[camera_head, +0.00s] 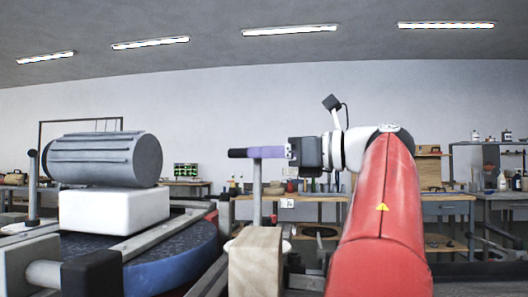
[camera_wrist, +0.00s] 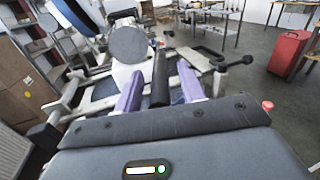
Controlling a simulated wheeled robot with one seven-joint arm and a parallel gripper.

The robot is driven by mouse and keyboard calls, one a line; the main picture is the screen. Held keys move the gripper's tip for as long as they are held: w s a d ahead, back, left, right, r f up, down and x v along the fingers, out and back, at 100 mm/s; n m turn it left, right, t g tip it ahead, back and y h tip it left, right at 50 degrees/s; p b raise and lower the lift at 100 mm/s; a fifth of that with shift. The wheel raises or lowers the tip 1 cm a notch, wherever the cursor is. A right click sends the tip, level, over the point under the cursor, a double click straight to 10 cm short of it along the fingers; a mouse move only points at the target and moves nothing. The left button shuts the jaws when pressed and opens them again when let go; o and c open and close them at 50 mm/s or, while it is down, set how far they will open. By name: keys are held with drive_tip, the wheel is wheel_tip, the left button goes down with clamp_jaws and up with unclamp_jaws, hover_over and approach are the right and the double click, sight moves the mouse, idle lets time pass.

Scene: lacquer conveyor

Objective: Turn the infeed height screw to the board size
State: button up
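My gripper (camera_head: 252,152) reaches left in the head view, with purple fingers level at the top of a grey upright post (camera_head: 257,190). A black cylindrical handle (camera_head: 237,153) shows just beyond the fingertips. In the wrist view the black handle (camera_wrist: 160,80) lies between the two purple fingers (camera_wrist: 160,68), with gaps on both sides, so the gripper looks open around it. I cannot tell for certain that this handle belongs to the infeed height screw. No board size marking is readable. The post's lower end is hidden behind a wooden block (camera_head: 255,262).
A grey ribbed motor (camera_head: 105,158) sits on a white block (camera_head: 115,209) above a blue round surface (camera_head: 175,252) at left. In the wrist view a dark bracket with a knob (camera_wrist: 247,60) stands right of the fingers, and a red cabinet (camera_wrist: 289,52) farther right.

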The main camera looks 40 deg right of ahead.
drive_tip(key=shift+w+a, duration=0.25)
drive_tip(key=shift+w, duration=0.25)
drive_tip(key=shift+c, duration=0.3)
clamp_jaws()
drive_tip(key=h+b, duration=0.1)
drive_tip(key=m+h+b, duration=0.1)
drive_tip(key=shift+s+a+f+m+t+b, duration=0.1)
drive_tip(key=shift+a+f+m+t+b, duration=0.2)
drive_tip(key=shift+t+b, duration=0.1)
drive_tip(key=m+h+b, duration=0.1)
drive_tip(key=m+h, duration=0.1)
drive_tip(key=h, duration=0.1)
drive_tip(key=shift+r+t, duration=0.15)
drive_tip(key=shift+t, duration=0.15)
drive_tip(key=shift+r+m+h, duration=0.15)
drive_tip(key=shift+m+h, duration=0.55)
drive_tip(key=shift+h, duration=0.6)
